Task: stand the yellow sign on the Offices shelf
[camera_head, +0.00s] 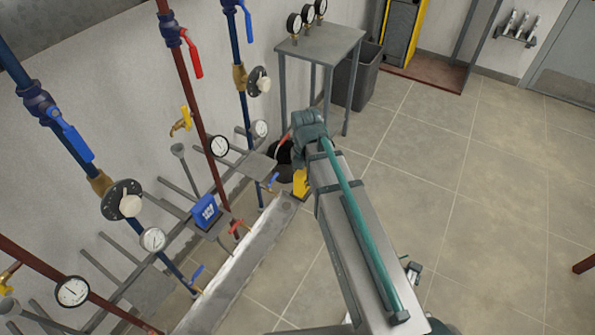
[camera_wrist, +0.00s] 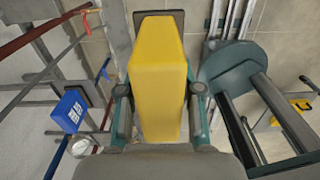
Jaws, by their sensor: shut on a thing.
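My gripper (camera_wrist: 160,92) is shut on the yellow sign (camera_wrist: 158,75), with one finger on each side of it in the wrist view. A dark edge shows behind the far end of the sign. In the head view a small yellow part of the sign (camera_head: 300,183) shows beside my forearm; my fingers are mostly hidden there. Small grey shelves stand out along the pipes, one bare shelf (camera_head: 251,166) just left of the sign. No shelf label is readable, so I cannot tell which is Offices.
A blue sign (camera_head: 205,211) stands on another shelf and shows in the wrist view (camera_wrist: 71,110). Pipes with valves and gauges (camera_head: 219,145) crowd the left wall. A grey table (camera_head: 320,42) and a bin (camera_head: 357,76) stand behind. The floor at right is mostly clear.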

